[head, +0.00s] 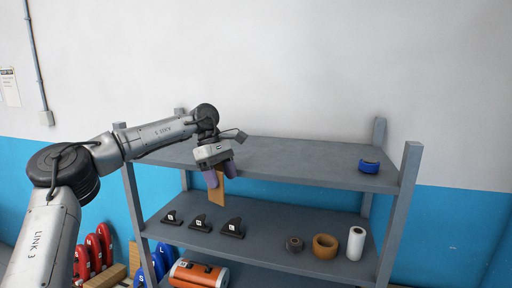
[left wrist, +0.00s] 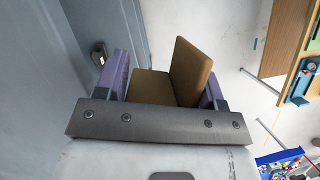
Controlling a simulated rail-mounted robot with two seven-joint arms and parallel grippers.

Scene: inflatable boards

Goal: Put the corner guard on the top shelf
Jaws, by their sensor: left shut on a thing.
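The corner guard (left wrist: 193,72) is a brown, L-shaped piece with two flat faces meeting at an edge. My left gripper (left wrist: 164,90) is shut on it, with a purple finger pad at each side. In the head view my left gripper (head: 220,173) points down at the front edge of the top shelf (head: 290,155), left of its middle. The corner guard (head: 218,191) hangs below the fingers there, in front of the gap between the top and middle shelves. The top shelf is grey and mostly bare. My right gripper is not in view.
A blue roll (head: 369,166) sits at the top shelf's right end. The middle shelf (head: 262,232) holds several black fins (head: 201,223), a dark roll (head: 294,244), a tan tape roll (head: 325,246) and a white roll (head: 356,243). Grey posts (head: 401,205) rise at the shelf corners.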

